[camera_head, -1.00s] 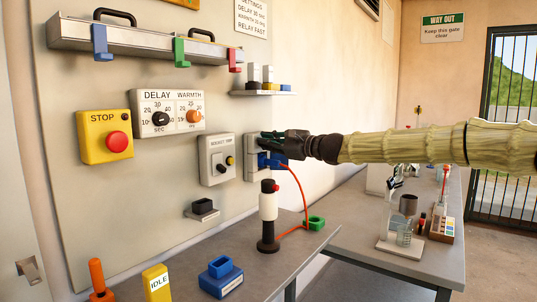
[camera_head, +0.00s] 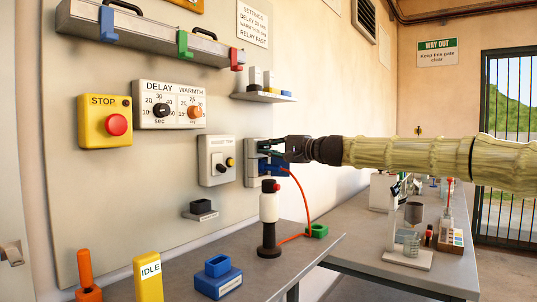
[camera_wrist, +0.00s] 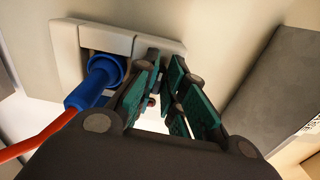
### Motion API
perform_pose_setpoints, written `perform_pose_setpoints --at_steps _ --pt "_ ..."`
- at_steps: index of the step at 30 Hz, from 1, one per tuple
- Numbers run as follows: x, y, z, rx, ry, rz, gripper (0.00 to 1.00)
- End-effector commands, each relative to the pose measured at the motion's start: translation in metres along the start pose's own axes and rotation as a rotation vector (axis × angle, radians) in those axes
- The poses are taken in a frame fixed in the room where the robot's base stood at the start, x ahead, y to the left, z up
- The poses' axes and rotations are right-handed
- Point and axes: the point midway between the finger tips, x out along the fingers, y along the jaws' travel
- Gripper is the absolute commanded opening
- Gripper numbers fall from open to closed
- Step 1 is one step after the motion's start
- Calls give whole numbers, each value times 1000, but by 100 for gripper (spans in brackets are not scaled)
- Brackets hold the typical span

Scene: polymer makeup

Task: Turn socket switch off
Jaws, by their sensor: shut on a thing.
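The white socket (camera_head: 250,172) is mounted on the grey wall panel, with a blue plug (camera_head: 273,164) in it and an orange-red cable hanging down. My gripper (camera_head: 268,147) is at the upper part of the socket, just above the plug. In the wrist view the socket plate (camera_wrist: 66,60) and the blue plug (camera_wrist: 100,78) are to the left of my gripper (camera_wrist: 163,76). Its green-padded fingers are at the plate, closed on the socket switch, which they hide. The switch's position cannot be seen.
A grey box with a black and a yellow knob (camera_head: 217,160) is left of the socket. A small shelf (camera_head: 264,96) is above.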

Motion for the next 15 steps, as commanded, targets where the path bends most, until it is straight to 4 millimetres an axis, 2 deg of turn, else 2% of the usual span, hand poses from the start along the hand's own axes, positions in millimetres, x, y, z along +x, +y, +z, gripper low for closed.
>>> perform_pose_setpoints --at_steps 15 --pt "-1 0 -2 -74 3 0 0"
